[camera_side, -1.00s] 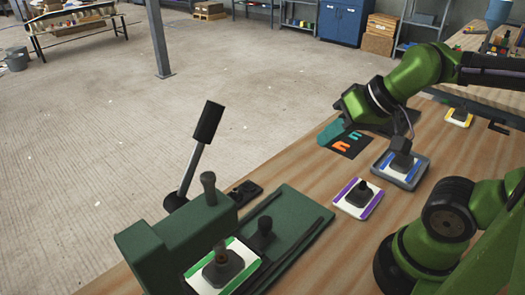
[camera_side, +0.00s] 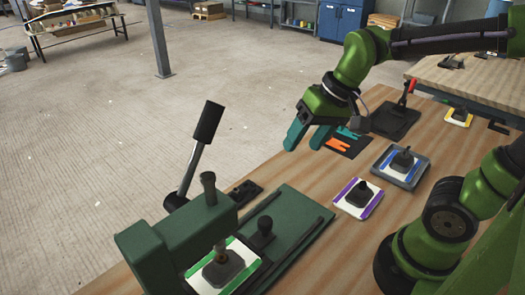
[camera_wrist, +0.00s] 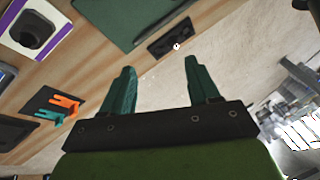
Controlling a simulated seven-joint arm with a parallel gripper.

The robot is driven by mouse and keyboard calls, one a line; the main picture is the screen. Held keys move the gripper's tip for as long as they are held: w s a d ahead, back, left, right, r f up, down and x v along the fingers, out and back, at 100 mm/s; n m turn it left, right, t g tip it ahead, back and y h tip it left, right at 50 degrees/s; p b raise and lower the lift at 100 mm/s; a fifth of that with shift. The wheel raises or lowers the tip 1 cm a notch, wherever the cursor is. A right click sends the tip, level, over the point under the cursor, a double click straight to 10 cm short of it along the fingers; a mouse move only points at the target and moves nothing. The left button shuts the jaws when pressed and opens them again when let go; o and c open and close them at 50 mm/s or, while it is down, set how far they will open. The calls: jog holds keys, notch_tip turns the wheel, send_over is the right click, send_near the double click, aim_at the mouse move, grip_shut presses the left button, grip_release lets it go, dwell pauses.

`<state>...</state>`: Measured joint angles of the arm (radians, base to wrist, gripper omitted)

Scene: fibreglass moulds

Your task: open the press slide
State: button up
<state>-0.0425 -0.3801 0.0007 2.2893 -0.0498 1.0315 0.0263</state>
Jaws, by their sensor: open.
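The green press (camera_side: 165,245) stands at the lower left of the side view, with a raised lever (camera_side: 197,150) tipped by a black grip. Its slide carries a green-striped mould (camera_side: 222,270), partly under the press frame, and a black knob (camera_side: 262,232). The green bed with dark rails (camera_side: 300,215) extends right of the knob. In the wrist view, part of the green bed (camera_wrist: 120,15) shows at the top; the knob is not visible there. My gripper (camera_side: 307,142) is open and empty, above and right of the press, well apart from it. Its two teal fingers (camera_wrist: 160,72) show in the wrist view.
A blue-striped mould (camera_side: 404,163) sits in a grey tray (camera_side: 377,166). A purple-striped mould (camera_side: 357,199) lies left of it. Orange and teal clips (camera_side: 340,142) lie on a dark mat. A small black plate (camera_side: 244,190) lies beside the press bed.

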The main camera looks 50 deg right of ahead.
aim_at(265, 220)
jog(key=w+a+f+m+g+y, duration=0.1)
jog(key=w+a+m+g, duration=0.4)
jog(key=w+g, duration=0.2)
jog(key=x, duration=1.6)
jog(key=shift+s+f, duration=0.3)
jog(key=shift+c, duration=0.4)
grip_shut()
